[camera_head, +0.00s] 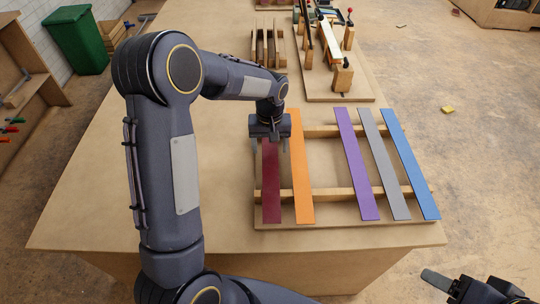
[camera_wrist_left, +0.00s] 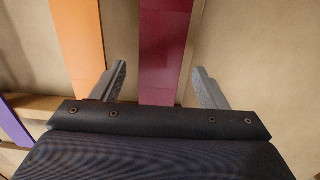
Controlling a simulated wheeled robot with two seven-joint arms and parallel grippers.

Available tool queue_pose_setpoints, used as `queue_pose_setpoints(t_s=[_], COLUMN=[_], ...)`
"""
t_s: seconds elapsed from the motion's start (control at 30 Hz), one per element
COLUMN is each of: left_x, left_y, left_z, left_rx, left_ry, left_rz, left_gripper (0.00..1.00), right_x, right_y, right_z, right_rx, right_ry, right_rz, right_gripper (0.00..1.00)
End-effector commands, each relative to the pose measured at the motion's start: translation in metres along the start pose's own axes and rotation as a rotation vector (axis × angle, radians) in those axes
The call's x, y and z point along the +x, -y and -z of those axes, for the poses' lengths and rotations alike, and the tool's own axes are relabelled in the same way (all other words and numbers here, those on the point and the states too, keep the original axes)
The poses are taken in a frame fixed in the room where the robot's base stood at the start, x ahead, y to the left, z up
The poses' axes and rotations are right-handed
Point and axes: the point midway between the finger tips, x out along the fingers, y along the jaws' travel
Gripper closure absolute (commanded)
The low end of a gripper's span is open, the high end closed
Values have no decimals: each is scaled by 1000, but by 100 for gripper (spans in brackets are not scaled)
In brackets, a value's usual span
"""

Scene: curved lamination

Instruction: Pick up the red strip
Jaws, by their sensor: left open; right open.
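The red strip (camera_head: 271,185) is a dark red band at the left end of a row of strips on a wooden rack. My left gripper (camera_head: 270,143) is over the far part of the red strip, open. In the left wrist view the red strip (camera_wrist_left: 165,50) runs between the two spread fingers (camera_wrist_left: 160,85), with a gap on each side. Whether the fingers reach down to the strip's level I cannot tell. My right gripper (camera_head: 470,285) shows only in part at the bottom right corner, away from the strips.
An orange strip (camera_head: 302,175) lies close beside the red one. Purple (camera_head: 357,170), grey (camera_head: 385,170) and blue (camera_head: 410,170) strips lie further right on the rack (camera_head: 330,194). A clamping jig (camera_head: 342,80) stands behind. The table's left side (camera_head: 100,190) is clear.

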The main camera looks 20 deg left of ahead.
Motion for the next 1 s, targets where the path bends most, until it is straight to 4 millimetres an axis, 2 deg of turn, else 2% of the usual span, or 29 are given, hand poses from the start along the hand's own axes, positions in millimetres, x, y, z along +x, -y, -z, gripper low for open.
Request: queue_pose_setpoints(t_s=[0.47, 0.83, 1.0], left_x=[3, 3, 3], left_y=[0, 0, 0], left_z=[0, 0, 0], left_rx=[0, 0, 0], left_ry=[0, 0, 0], left_rz=[0, 0, 0], left_gripper=[33, 81, 81], right_x=[2, 2, 2], right_y=[-1, -1, -1], right_z=[-1, -1, -1], right_rx=[0, 0, 0], right_ry=[0, 0, 0], right_rz=[0, 0, 0], right_gripper=[37, 37, 37])
